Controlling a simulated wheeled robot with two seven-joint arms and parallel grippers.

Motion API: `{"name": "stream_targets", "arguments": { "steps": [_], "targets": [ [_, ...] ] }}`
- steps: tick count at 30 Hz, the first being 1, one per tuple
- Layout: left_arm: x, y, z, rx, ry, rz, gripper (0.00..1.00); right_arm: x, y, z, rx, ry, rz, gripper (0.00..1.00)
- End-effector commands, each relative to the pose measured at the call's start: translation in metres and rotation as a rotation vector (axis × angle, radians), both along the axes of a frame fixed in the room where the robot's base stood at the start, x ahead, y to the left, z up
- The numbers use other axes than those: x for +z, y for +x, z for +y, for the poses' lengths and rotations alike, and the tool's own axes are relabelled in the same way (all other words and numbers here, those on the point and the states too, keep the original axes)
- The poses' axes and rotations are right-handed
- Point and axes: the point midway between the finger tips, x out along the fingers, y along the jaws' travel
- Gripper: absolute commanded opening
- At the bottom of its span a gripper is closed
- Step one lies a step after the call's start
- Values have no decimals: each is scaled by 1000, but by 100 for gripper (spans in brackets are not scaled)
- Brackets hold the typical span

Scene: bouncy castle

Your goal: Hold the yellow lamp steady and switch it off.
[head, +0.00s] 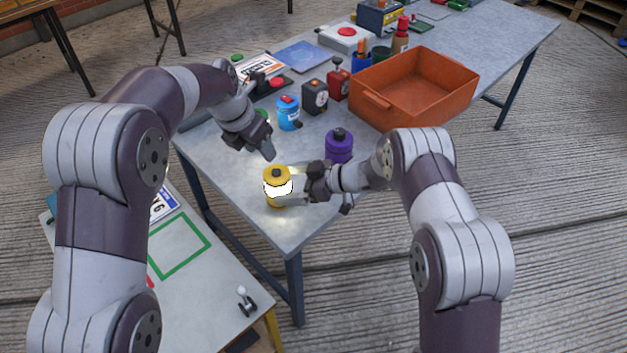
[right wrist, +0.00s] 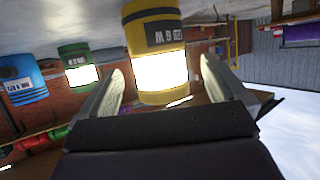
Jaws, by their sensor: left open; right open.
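The yellow lamp (head: 277,173) stands upright near the front corner of the grey table, with a dark button on top. Its middle band glows white, so it is lit. My right gripper (head: 292,187) is beside it on the right, jaws open around its body; in the right wrist view the lamp (right wrist: 158,70) shows between the two spread fingers (right wrist: 160,88). I cannot tell whether either finger touches it. My left gripper (head: 264,143) is open and empty, behind and above the lamp, fingers pointing down toward the table.
A purple lamp (head: 338,146) stands close behind my right gripper. A blue lamp (head: 288,113) is farther back, and a lit green lamp (right wrist: 78,62) shows in the right wrist view. An orange crate (head: 372,99) and several boxes fill the back. The table's front edge is near the yellow lamp.

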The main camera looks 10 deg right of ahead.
Motion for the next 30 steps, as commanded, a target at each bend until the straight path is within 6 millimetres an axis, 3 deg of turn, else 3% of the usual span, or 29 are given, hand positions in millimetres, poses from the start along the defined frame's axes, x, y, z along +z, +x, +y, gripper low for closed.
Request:
{"name": "stream_targets", "arguments": {
  "steps": [6,17,24,28,30],
  "targets": [
    [0,0,0,0,0,0,43,-14,13,31,1,-3,-1,99],
    [0,0,0,0,0,0,43,-17,16,39,-1,-2,-1,99],
    [0,0,0,0,0,0,43,-17,16,39,-1,-2,-1,29],
    [0,0,0,0,0,0,0,-17,16,38,-1,-2,-1,29],
    [0,0,0,0,0,0,0,-17,16,38,-2,-2,-2,29]
  ]
}}
